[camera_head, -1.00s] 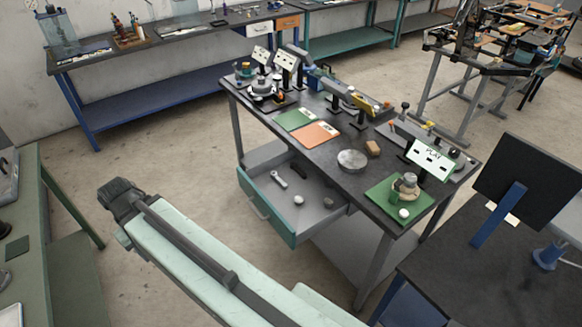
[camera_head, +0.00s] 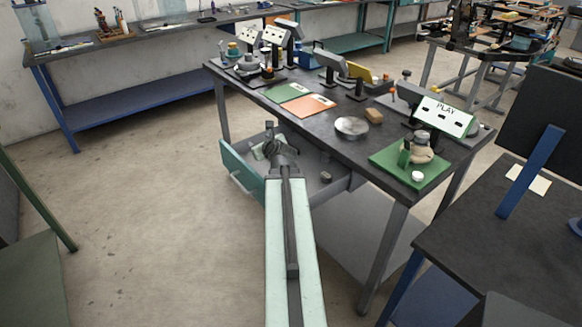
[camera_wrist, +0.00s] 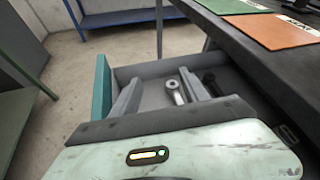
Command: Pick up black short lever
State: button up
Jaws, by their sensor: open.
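A short black lever (camera_wrist: 211,82) lies in the open drawer, at its right side in the wrist view, just right of my right finger. In the head view my arm hides it. My gripper (camera_wrist: 160,78) is open and empty, its two grey fingers spread and pointing into the drawer. It is over the drawer in the head view too (camera_head: 270,140). A light grey lever with a ringed end (camera_wrist: 178,92) shows between the fingers, nearer the right one.
The drawer's teal front (camera_head: 240,173) stands out from under the dark workbench (camera_head: 330,115). A small round grey piece (camera_head: 326,177) lies in the drawer's right part. Green (camera_wrist: 214,5) and orange (camera_wrist: 272,30) mats lie on the bench above. Floor to the left is clear.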

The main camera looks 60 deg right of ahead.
aim_at(297, 151)
jog(key=s+d+f+m+b, duration=0.1)
jog(key=s+d+f, duration=0.1)
jog(key=s+d, duration=0.1)
jog(key=s+d+f+m+g+h+b, duration=0.1)
jog(key=s+d+f+m+b, duration=0.1)
jog(key=s+d+f, duration=0.1)
jog(key=s+d+f+m+h+b, duration=0.1)
jog(key=s+d+f+b, duration=0.1)
jog(key=s, duration=0.3)
jog(key=shift+d+f+m+g, duration=0.3)
jog(key=shift+d+f+m, duration=0.1)
jog(key=shift+d+f, duration=0.15)
jog(key=shift+s, duration=0.25)
jog(key=shift+b+x, duration=0.6)
jog(key=shift+x, duration=0.85)
jog(key=b+x, duration=0.2)
jog(key=x, duration=0.3)
jog(key=shift+d+r, duration=0.2)
jog(key=shift+a+r, duration=0.1)
grip_shut()
